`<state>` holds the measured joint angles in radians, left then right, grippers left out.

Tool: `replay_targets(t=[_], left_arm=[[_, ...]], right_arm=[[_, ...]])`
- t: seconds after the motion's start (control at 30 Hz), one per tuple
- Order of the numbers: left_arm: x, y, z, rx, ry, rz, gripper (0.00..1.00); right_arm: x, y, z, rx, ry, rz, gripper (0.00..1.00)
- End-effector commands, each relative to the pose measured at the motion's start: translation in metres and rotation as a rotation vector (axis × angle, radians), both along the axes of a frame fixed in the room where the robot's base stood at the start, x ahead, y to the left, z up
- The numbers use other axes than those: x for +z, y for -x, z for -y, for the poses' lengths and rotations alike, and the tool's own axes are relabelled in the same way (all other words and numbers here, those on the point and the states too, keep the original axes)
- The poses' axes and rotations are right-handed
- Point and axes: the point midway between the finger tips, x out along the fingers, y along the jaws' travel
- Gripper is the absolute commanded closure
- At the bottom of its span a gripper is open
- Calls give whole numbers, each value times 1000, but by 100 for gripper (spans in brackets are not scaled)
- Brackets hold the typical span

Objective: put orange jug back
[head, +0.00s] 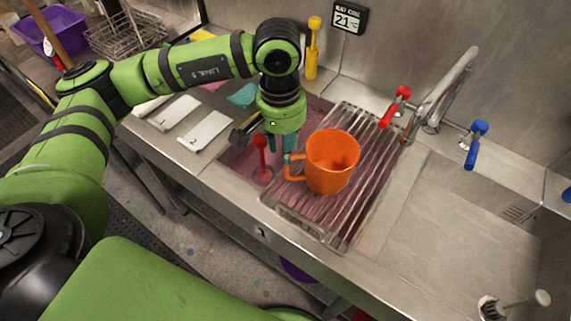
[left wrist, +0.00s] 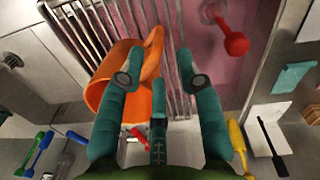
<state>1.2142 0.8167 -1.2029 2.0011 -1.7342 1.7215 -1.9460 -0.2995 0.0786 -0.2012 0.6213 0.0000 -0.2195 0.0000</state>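The orange jug (head: 332,162) stands upright on the metal drain rack (head: 350,205) over the sink, its handle on the left side. It also shows in the left wrist view (left wrist: 100,92), with its handle (left wrist: 153,52) near the fingertips. My left gripper (head: 280,148) points down at the handle. Its teal fingers (left wrist: 157,72) are spread apart, with the handle seen between their tips; I cannot tell whether any finger touches it. The jug's lower part is hidden by its own wall. My right gripper is not in view.
The tap (head: 445,90) with red (head: 396,105) and blue (head: 476,145) levers rises behind. White numbered cards (head: 205,131) lie on the left counter. The right counter (head: 450,215) is mostly clear.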

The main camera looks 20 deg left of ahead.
Motion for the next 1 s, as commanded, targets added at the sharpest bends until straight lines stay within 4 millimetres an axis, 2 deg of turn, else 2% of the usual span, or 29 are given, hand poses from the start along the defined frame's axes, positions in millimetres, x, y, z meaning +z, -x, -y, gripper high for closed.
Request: replay_targets(t=[0.03, 0.1, 0.3, 1.0], left_arm=[[7, -2, 0, 1, 2, 6, 65], [19, -1, -1, -1, 1, 5, 65], [40, 0, -1, 0, 1, 0, 65], [43, 0, -2, 0, 1, -1, 65]], right_arm=[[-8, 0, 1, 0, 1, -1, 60], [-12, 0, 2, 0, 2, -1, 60], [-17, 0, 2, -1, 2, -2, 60], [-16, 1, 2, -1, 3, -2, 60]])
